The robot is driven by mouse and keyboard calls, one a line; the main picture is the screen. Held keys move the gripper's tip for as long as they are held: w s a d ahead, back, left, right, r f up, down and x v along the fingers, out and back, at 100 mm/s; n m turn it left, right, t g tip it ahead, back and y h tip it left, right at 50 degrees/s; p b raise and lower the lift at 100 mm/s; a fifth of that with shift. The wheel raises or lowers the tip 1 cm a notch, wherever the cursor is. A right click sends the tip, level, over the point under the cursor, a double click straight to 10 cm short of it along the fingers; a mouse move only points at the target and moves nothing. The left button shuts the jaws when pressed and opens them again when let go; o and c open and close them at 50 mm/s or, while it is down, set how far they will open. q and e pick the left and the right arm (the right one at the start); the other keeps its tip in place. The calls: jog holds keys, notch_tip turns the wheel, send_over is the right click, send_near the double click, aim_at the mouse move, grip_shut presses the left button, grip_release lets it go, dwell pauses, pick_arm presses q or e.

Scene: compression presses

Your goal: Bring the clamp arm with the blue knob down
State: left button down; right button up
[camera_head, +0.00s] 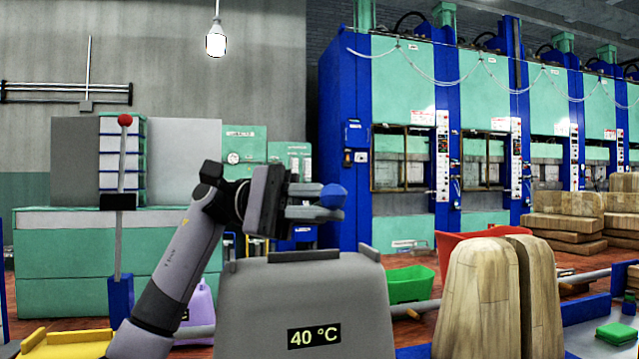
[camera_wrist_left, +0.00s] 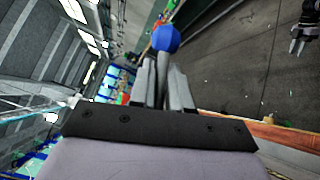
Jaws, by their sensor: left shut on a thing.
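The blue knob (camera_head: 332,196) shows at the tip of my left gripper (camera_head: 312,203), above and behind the grey box marked 40 °C. In the left wrist view the blue knob (camera_wrist_left: 166,38) stands just beyond the fingertips of my left gripper (camera_wrist_left: 163,75). The fingers are close together, shut on the clamp arm just below the knob. Most of that clamp arm is hidden by the gripper and the grey box. A small dark gripper (camera_wrist_left: 300,32), seemingly my right one, shows at the wrist view's upper right; its jaws are too small to judge.
The grey box (camera_head: 300,290) fills the lower middle. Another upright lever with a red knob (camera_head: 125,120) stands at left. Wooden blocks (camera_head: 480,295) stand at right, a green bin (camera_head: 408,284) behind them. Blue and green presses (camera_head: 405,110) line the back.

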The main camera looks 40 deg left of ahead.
pick_arm(q)
jog(key=shift+s+d+f+m+y+b, duration=0.1)
jog(key=shift+f+m+y+b, duration=0.2)
jog(key=shift+f, duration=0.6)
jog(key=shift+s+d+f+m+y+b, duration=0.15)
jog(key=shift+f+b, duration=0.25)
jog(key=shift+f, duration=0.45)
jog(key=c, duration=1.2)
grip_release()
notch_tip(320, 180, up, 20)
jog(key=p, duration=0.7)
